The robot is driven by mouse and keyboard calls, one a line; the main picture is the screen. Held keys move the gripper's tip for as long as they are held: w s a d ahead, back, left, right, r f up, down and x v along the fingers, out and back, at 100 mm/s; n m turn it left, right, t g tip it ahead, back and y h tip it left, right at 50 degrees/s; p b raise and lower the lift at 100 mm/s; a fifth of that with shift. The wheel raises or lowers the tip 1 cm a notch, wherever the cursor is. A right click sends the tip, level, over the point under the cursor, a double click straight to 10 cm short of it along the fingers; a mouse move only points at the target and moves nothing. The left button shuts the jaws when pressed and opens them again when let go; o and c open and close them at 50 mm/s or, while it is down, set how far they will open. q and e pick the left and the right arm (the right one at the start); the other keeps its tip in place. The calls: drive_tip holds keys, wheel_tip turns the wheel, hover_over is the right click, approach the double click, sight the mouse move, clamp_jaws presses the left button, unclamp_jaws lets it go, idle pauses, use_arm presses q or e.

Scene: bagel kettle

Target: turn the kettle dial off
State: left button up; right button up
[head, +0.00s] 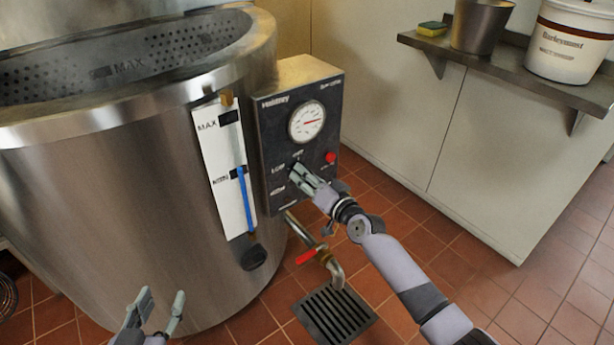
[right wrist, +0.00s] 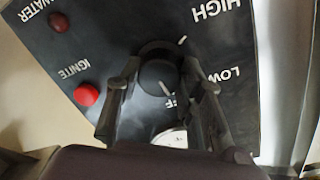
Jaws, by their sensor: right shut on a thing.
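The steel kettle (head: 110,190) fills the left of the head view, with a dark control panel (head: 290,115) on its right side. The round black dial (right wrist: 157,76) shows in the right wrist view between the two fingers of my right gripper (right wrist: 160,85), which is shut on it. A white mark on the dial points down and slightly right, toward a partly hidden label ending in "FF". In the head view my right gripper (head: 301,174) covers the dial. My left gripper (head: 158,304) is open and empty, low in front of the kettle.
The panel has a round gauge (head: 307,122) and a red ignite button (head: 330,157). A red-handled drain valve (head: 312,254) sits below, above a floor grate (head: 336,312). A wall shelf (head: 500,68) holds a metal pot (head: 481,27), a white bucket (head: 570,45) and a sponge (head: 432,29).

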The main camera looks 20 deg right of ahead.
drive_tip(key=shift+m, duration=0.8)
drive_tip(key=o, duration=1.2)
drive_tip(key=shift+c, duration=0.2)
drive_tip(key=v, duration=1.2)
